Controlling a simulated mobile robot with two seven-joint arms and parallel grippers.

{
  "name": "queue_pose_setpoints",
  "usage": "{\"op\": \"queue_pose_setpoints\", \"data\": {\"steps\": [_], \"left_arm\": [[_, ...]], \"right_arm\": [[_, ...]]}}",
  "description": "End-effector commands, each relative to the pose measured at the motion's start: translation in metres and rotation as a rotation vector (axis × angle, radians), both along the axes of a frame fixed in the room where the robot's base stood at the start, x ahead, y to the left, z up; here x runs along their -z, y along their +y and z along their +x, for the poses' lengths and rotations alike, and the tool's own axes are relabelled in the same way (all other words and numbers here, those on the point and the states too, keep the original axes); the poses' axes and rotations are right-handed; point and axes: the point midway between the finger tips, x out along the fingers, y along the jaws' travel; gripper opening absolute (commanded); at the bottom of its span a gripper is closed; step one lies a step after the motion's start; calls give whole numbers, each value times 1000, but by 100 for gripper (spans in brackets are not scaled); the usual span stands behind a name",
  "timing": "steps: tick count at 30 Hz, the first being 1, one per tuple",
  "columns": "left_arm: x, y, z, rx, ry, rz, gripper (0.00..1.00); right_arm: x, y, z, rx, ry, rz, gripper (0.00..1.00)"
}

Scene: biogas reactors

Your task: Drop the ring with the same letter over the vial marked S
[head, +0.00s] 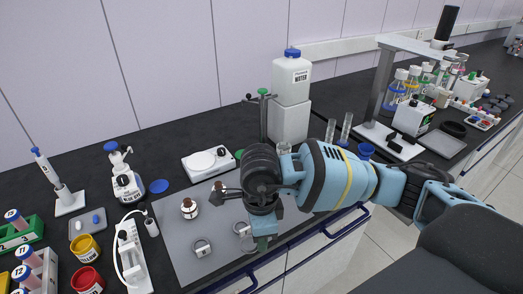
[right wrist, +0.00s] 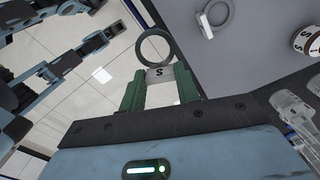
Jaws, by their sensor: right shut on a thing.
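My right gripper (right wrist: 159,88) is shut on the tag of a grey ring (right wrist: 140,53); the tag reads S. The ring sticks out beyond the green fingertips. In the head view the right gripper (head: 262,242) hangs over the near edge of the grey mat. Two brown vials with white caps stand on the mat, one at left (head: 189,209) and one partly behind my gripper (head: 216,190). Their letters are unreadable there. A vial (right wrist: 308,42) shows cut off at the right in the wrist view. Dark jointed parts of mine at its left may be the left gripper.
Another ring (head: 201,247) lies on the grey mat (head: 170,240), and one more (head: 242,229) lies beside my gripper. A white stirrer (head: 208,162) and a water canister (head: 291,77) stand behind. A blue rail (head: 322,240) runs along the bench front.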

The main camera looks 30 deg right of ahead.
Motion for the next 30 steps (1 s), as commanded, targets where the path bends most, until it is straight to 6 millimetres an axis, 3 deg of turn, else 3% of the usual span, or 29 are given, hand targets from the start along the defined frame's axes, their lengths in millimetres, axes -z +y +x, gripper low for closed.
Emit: {"op": "queue_pose_setpoints", "data": {"steps": [21, 30], "left_arm": [[-1, -4, 1, -11, -1, -10, 36], [-1, -3, 1, -9, -1, -8, 36]], "right_arm": [[-26, -24, -12, -1403, -5, -1, 10], [-33, -30, -16, -1793, -3, -1, 10]]}}
